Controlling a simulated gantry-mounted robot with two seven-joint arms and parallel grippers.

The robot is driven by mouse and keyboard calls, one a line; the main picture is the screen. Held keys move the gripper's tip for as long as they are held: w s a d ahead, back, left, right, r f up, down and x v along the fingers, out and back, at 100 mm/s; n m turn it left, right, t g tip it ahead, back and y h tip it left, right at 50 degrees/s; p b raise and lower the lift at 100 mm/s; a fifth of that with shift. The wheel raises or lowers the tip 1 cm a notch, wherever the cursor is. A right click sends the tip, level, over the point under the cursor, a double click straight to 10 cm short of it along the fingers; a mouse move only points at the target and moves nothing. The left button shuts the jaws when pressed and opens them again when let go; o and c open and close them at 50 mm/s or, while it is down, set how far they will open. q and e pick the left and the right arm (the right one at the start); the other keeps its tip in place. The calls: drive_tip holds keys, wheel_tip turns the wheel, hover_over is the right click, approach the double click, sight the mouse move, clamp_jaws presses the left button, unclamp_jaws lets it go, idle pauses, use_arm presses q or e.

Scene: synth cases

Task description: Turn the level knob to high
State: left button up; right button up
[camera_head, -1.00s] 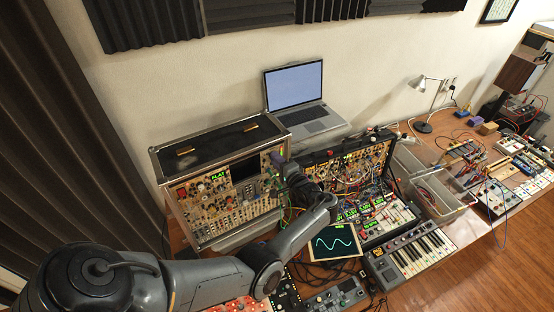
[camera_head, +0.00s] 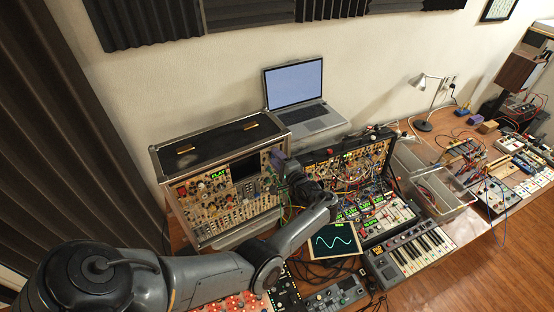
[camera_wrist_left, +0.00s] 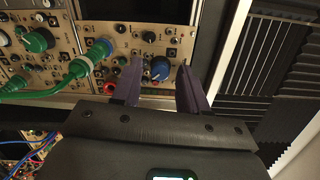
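The modular synth case (camera_head: 222,190) stands on the left of the desk, its panel full of knobs and jacks. My left gripper (camera_head: 280,160) is at the right end of that panel, and its arm hides part of the desk. In the left wrist view, the gripper (camera_wrist_left: 160,75) is open, with purple fingers on either side of a blue knob (camera_wrist_left: 160,66). Gaps show between the knob and both fingers. The panel labels are too small to read, so I cannot tell which knob is marked level. My right gripper is out of view.
Green cable plugs (camera_wrist_left: 78,68) stick out of the panel left of the gripper in the wrist view. A second case with patch cables (camera_head: 350,165) stands close to the right. A laptop (camera_head: 297,92) is behind, and a small keyboard (camera_head: 420,252) is at the front.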

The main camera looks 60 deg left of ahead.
use_arm(q)
drive_tip(key=shift+d, duration=0.1)
drive_tip(key=shift+w+d+r+b, duration=0.1)
drive_tip(key=shift+d+b, duration=0.5)
drive_tip(key=shift+d, duration=2.1)
drive_tip(key=shift+d+r+b, duration=0.1)
drive_tip(key=shift+d+b, duration=0.5)
drive_tip(key=shift+d, duration=2.05)
